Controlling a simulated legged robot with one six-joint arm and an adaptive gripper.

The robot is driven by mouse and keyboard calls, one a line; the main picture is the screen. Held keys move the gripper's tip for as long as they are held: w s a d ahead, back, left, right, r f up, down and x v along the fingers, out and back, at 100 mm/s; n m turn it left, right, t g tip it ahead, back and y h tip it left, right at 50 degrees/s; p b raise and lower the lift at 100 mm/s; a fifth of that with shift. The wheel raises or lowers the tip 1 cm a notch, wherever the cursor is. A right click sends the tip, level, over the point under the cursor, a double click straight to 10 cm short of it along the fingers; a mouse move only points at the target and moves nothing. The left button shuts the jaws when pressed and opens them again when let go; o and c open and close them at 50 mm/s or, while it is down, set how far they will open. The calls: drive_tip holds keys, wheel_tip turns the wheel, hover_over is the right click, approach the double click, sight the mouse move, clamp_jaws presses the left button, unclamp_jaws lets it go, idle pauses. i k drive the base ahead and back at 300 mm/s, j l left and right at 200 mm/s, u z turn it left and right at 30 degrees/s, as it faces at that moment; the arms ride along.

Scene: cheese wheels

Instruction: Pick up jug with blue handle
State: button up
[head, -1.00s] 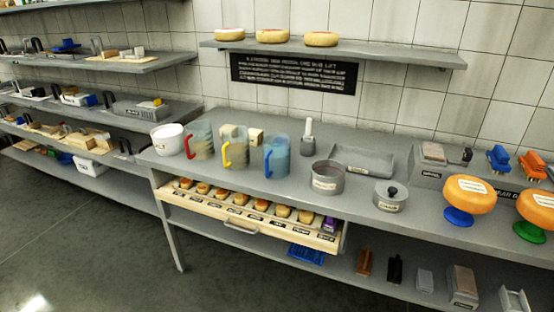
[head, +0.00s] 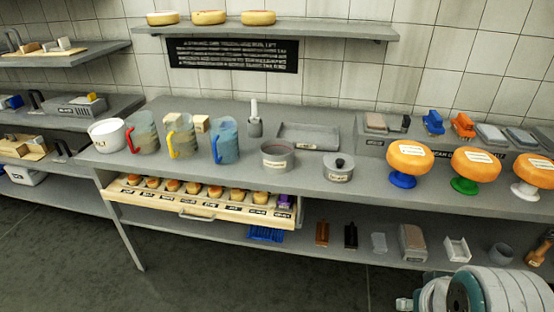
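The jug with the blue handle (head: 225,140) is a clear, bluish jug standing upright on the grey counter (head: 330,192). Its handle faces left and toward me. To its left stand a clear jug with a yellow handle (head: 183,137) and one with a red handle (head: 144,134). A grey-green rounded part at the lower right corner looks like part of my own arm, well apart from the jugs. My gripper's fingers do not show.
A grey pot (head: 277,157) stands right of the blue-handled jug, with a lidded pot (head: 338,168) beyond. A white bucket (head: 106,136) stands at the left. An open drawer (head: 205,206) of small cheeses juts out below the jugs. Orange cheese wheels (head: 409,158) stand on coloured stands at right.

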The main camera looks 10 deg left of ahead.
sight(223, 132)
drive_tip(key=i+j, duration=0.35)
drive_tip(key=j, duration=0.15)
drive_tip(key=i+j, duration=0.35)
drive_tip(key=j, duration=0.15)
drive_tip(key=i+j, duration=0.4)
drive_tip(key=j, duration=0.15)
drive_tip(key=i+j, duration=0.35)
drive_tip(key=j, duration=0.15)
drive_tip(key=k+u, duration=0.05)
